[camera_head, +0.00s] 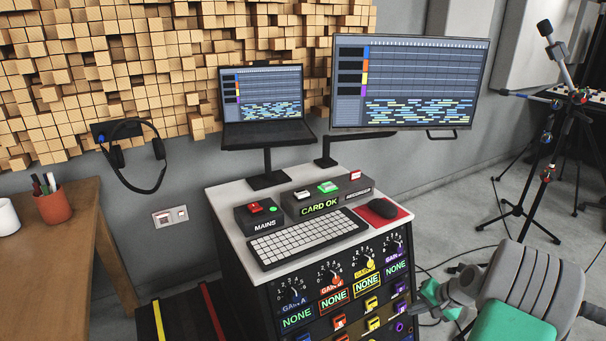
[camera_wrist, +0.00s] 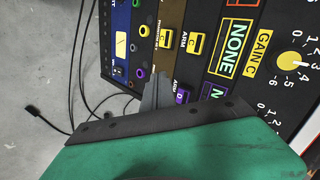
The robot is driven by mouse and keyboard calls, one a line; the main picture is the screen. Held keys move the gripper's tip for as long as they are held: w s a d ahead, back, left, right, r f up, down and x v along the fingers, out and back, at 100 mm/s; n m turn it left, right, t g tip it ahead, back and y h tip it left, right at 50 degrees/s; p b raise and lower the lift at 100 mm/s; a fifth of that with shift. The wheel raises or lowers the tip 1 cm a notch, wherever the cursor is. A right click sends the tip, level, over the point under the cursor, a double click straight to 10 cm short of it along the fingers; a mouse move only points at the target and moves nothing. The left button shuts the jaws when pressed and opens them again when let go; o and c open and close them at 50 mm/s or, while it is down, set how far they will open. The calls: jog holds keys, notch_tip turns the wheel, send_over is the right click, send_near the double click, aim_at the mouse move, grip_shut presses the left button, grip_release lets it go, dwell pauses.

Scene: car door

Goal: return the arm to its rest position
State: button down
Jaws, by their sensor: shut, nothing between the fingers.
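My arm comes in at the lower right of the head view, grey with green parts, bent beside the front of the rack (camera_head: 350,292). My gripper (camera_wrist: 156,90) shows in the wrist view as narrow grey fingers beyond a dark bar and a green body. It is shut and empty, in front of the rack's panel, which also shows in the wrist view (camera_wrist: 258,45). I cannot tell whether the fingertips touch the panel. In the head view the fingertips are not clear.
A keyboard (camera_head: 307,237), a mouse (camera_head: 382,208) and button boxes (camera_head: 320,203) sit on the rack's top. A monitor (camera_head: 410,84) and laptop (camera_head: 263,94) stand behind. A microphone stand (camera_head: 548,150) is at right. Cables (camera_wrist: 82,60) lie on the floor near the rack.

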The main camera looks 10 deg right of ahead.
jog(key=s+a+r+n+g+h+p, duration=0.1)
jog(key=a+r+n+p, duration=0.3)
jog(key=a+r, duration=0.75)
jog(key=s+a+r+n+g+p, duration=0.15)
jog(key=a+r+p, duration=0.6)
jog(key=r, duration=0.75)
jog(key=s+a+r+n+h+p, duration=0.1)
jog(key=s+a+r+n+p, duration=0.3)
jog(key=s+a+r+p, duration=0.3)
jog(key=s+a+r, duration=0.4)
jog(key=s+r, duration=0.2)
jog(key=shift+a+r+n+h+p, duration=0.2)
jog(key=shift+r+n+h+p, duration=0.05)
jog(key=shift+n+h+p, duration=0.15)
jog(key=shift+d, duration=0.1)
